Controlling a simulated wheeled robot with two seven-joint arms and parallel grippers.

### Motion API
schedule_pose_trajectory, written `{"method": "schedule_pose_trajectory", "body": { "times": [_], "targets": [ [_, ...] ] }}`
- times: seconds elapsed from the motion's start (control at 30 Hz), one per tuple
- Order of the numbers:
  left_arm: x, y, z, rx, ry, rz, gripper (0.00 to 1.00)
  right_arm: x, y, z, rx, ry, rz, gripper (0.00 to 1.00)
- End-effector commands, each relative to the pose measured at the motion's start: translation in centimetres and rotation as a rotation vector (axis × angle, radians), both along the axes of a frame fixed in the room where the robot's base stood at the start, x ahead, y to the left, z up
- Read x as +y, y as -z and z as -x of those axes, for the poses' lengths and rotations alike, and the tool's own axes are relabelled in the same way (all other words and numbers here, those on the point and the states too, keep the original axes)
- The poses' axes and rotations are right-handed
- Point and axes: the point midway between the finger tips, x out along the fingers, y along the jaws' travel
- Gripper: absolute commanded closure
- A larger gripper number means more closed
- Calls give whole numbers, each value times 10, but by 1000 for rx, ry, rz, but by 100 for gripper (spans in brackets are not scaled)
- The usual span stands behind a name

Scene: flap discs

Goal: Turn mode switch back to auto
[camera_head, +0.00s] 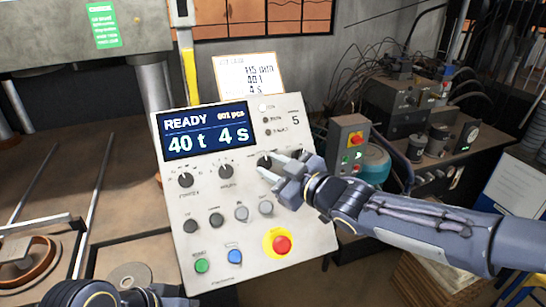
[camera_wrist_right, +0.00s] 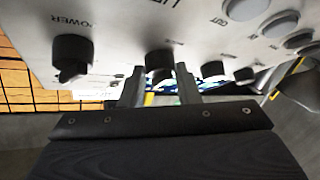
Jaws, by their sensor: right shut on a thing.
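The grey control panel (camera_head: 262,220) stands tilted up in front of me, with a blue display reading READY, 40 t and 4 s.
Two other black knobs (camera_head: 185,180) (camera_head: 226,171) sit left of the gripped one. Below are several round buttons, a green one (camera_head: 201,265), a blue one (camera_head: 235,256) and a red emergency stop (camera_head: 281,244). A small switch box (camera_head: 350,140) stands behind my right arm.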

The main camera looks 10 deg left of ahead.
Motion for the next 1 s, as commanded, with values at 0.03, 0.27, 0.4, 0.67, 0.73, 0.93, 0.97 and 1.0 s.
{"method": "schedule_pose_trajectory", "body": {
  "times": [0.03,0.27,0.4,0.67,0.73,0.93,0.97,1.0],
  "targets": [
    [0,-2,0,0,0,0,100,0,-2,0,-3,-3,1,93],
    [0,-2,0,1,0,0,100,0,0,0,-6,-7,4,93],
    [0,-2,0,1,0,0,100,0,0,0,-6,-7,4,93],
    [0,-2,0,0,0,0,100,0,0,0,-5,-7,5,49],
    [0,-2,0,0,0,0,100,0,0,0,-5,-6,4,49],
    [0,-1,0,0,0,0,100,-5,0,2,-5,-5,4,49],
    [0,0,0,0,0,0,100,-8,0,4,-4,-3,4,49],
    [0,1,0,0,0,0,100,-12,-1,6,-6,-3,4,49]
  ]
}}
